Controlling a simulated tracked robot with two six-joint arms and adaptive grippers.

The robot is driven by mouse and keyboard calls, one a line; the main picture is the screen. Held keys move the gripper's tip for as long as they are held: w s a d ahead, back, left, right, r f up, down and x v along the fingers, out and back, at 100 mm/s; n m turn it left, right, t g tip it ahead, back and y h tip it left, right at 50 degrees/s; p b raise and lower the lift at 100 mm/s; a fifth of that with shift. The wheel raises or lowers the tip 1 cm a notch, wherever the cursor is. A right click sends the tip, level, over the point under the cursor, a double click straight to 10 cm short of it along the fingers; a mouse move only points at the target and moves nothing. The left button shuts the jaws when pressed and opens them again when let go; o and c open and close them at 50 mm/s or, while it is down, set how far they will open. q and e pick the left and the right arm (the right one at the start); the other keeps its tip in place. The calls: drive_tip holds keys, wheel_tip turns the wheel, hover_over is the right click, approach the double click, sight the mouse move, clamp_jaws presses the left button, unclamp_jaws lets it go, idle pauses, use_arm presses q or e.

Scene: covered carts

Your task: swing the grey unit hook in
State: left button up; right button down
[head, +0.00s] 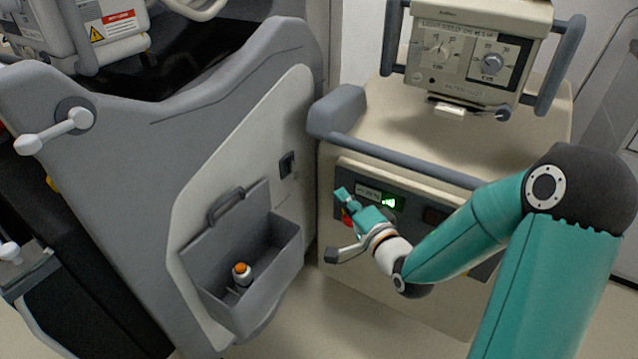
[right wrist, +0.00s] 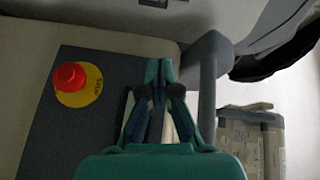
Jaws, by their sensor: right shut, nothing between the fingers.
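The grey unit (head: 140,120) stands at the left of the head view. A pale bar with rounded ends (head: 55,131) sits on a dark round mount on its wall. A small dark fitting (head: 287,165) sits on its light side panel. I cannot tell for sure which part is the hook. My right gripper (head: 343,194) is shut and empty, in front of the beige cart's control panel. It is apart from the grey unit. Its closed fingers also show in the right wrist view (right wrist: 158,75). My left gripper is out of view.
The beige cart (head: 350,280) stands close beside the grey unit, with a grey rail (head: 410,160) and a red stop button (right wrist: 70,77) near my right gripper. An open grey bin (head: 270,285) on the grey unit holds an orange-topped item (head: 242,272).

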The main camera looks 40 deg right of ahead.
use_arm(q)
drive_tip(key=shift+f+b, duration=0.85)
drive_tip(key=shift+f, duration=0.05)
use_arm(e)
drive_tip(key=w+a, duration=0.2)
drive_tip(key=w, duration=0.9)
drive_tip(key=shift+f, duration=0.4)
